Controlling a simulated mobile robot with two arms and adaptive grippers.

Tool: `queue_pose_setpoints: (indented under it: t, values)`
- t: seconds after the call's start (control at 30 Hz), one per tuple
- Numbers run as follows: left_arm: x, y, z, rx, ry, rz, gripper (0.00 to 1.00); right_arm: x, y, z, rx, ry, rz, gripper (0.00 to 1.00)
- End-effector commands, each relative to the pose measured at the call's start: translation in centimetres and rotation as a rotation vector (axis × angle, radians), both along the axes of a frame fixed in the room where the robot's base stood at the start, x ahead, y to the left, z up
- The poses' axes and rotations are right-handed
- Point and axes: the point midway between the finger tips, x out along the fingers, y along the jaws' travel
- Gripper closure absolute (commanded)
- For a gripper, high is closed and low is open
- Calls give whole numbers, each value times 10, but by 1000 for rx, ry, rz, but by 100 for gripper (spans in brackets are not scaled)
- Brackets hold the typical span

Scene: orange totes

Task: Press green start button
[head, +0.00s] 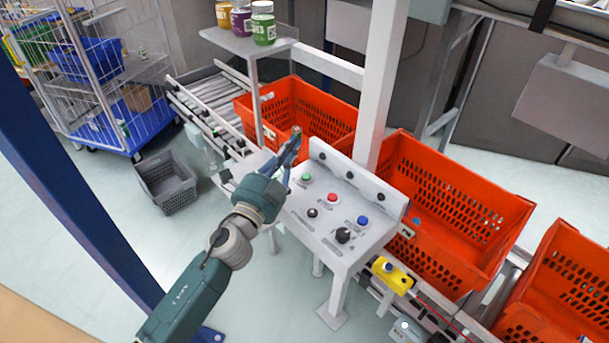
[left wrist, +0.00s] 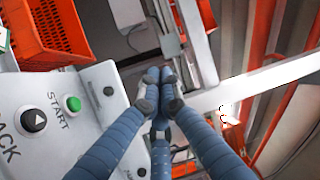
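The green start button (head: 306,177) sits near the upper left of a white control panel (head: 322,214). In the left wrist view the green button (left wrist: 73,103) lies left of my fingers, beside the printed word START. My left gripper (head: 295,138) reaches over the panel's left end, its fingertips above and slightly left of the button in the picture. In the left wrist view the blue fingers of my left gripper (left wrist: 160,76) come together at their tips with nothing between them. They look apart from the button. My right gripper is not in view.
The panel also bears a red button (head: 332,197), a blue button (head: 362,220) and a black knob (head: 343,235). A white post (head: 381,85) rises behind it. Orange totes (head: 440,205) stand on the conveyor. Jars (head: 263,24) stand on a small shelf.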

Motion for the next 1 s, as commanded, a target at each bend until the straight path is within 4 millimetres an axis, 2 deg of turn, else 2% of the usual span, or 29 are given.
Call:
queue_pose_setpoints:
  t: [0.03, 0.1, 0.23, 0.3, 0.4, 0.47, 0.6, 0.7, 0.83, 1.0]
  values:
    - [1, -19, 20, 68, -73, -57, 100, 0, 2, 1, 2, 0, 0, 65]
    - [-3, -46, 41, 177, -172, -140, 100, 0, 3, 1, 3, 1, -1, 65]
    - [-16, -103, 67, 463, -381, -331, 100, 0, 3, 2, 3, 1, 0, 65]
    - [-24, -128, 65, 667, -484, -443, 100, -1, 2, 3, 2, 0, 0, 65]
    - [-25, -141, 44, 980, -584, -583, 100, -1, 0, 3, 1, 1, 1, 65]
    - [-19, -136, 29, 1174, -616, -653, 100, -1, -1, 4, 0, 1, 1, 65]
    - [8, -94, 1, 1570, -602, -754, 100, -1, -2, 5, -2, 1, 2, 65]
    - [23, -65, -6, 1735, -564, -782, 100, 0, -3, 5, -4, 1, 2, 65]
    - [34, -41, -7, 1852, -525, -796, 100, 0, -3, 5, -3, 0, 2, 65]
    - [39, -31, -7, 1901, -505, -801, 100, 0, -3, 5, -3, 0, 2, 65]
